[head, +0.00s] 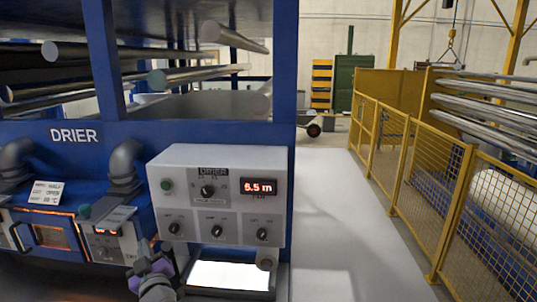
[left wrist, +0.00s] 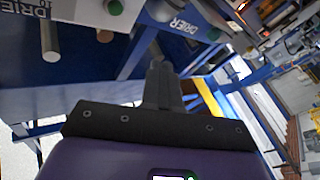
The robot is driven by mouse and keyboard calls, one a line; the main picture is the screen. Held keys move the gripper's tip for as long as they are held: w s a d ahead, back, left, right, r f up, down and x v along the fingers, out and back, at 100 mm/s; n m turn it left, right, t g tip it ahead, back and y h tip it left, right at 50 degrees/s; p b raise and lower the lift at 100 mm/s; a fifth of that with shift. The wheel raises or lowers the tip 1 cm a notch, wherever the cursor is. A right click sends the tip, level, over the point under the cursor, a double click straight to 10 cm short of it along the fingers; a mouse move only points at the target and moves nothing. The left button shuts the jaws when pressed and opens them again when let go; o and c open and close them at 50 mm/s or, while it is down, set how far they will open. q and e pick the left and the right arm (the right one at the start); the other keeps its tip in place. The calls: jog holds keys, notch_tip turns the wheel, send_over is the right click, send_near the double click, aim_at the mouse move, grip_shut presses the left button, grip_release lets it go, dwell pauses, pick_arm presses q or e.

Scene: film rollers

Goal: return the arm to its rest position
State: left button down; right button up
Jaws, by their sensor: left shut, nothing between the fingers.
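My left gripper (head: 143,267), with a purple body and dark fingers, shows at the bottom of the head view, left of the lit white panel. In the left wrist view its dark fingers (left wrist: 159,68) are shut together with nothing between them. In the head view it appears just below and left of the drier's white control box (head: 217,180); whether it touches anything I cannot tell. My right gripper is in neither view.
The blue drier frame (head: 285,80) with metal rollers (head: 80,50) fills the left. A lit white panel (head: 230,275) sits under the control box. A pale floor strip (head: 345,220) is clear, bordered by a yellow mesh fence (head: 425,170) at right.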

pick_arm(q)
jog(key=s+d+f+m+g+h, duration=0.1)
jog(key=d+f+m+g+h, duration=0.2)
jog(key=f, duration=0.8)
jog(key=s+d+f+m+g+h+b, duration=0.1)
jog(key=d+f+h, duration=0.25)
jog(key=f, duration=0.75)
jog(key=s+d+f+m+g+h, duration=0.1)
jog(key=d+f+m+g+h, duration=0.2)
jog(key=f, duration=0.8)
jog(key=s+d+f+g+h, duration=0.1)
jog(key=s+d+f+g, duration=0.2)
jog(key=s+f, duration=0.3)
jog(key=s+d+f+m+g+h+b, duration=0.1)
jog(key=s+d+f, duration=0.4)
jog(key=s, duration=0.7)
jog(key=s+d+f+g+h, duration=0.3)
jog(key=s+d+f+g, duration=0.1)
jog(key=s+f, duration=0.4)
jog(key=shift+s+d+g+b, duration=0.35)
jog(key=shift+s+g, duration=0.15)
jog(key=shift+g, duration=0.4)
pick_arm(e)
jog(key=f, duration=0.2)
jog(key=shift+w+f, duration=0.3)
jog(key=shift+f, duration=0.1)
pick_arm(q)
jog(key=shift+h, duration=0.25)
